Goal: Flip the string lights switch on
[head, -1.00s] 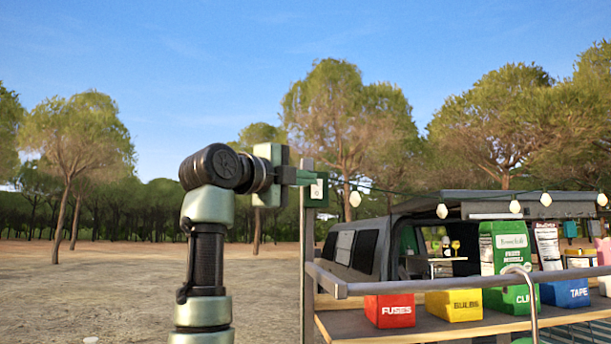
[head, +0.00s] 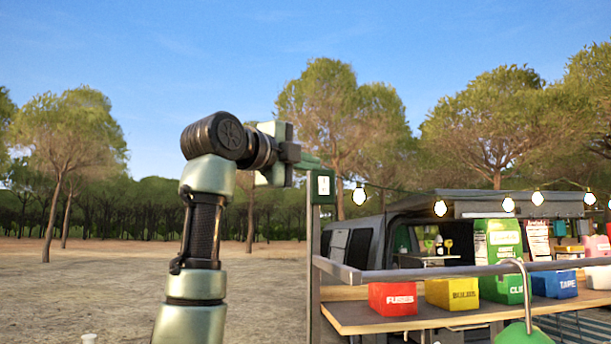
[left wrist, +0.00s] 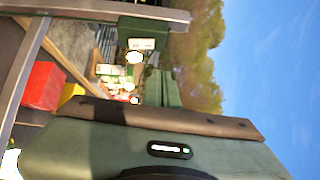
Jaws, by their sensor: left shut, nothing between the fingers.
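The string lights switch (head: 323,186) is a white plate on a green box (head: 331,196) at the top of a grey post. The box also shows in the left wrist view (left wrist: 143,27). My left gripper (head: 314,164) is shut and empty, its fingertips at the box's upper edge in the head view; I cannot tell whether they touch. Its green fingers (left wrist: 161,88) point toward the box in the left wrist view. The lever's exact position is too small to read. The string light bulbs (head: 440,208) look bright and whitish. My right gripper is not in view.
A grey rail (head: 420,272) runs in front of a wooden shelf (head: 410,322) with red (head: 392,298), yellow (head: 452,294) and blue (head: 554,284) bins. A van (head: 352,246) stands behind. Open ground lies to the left.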

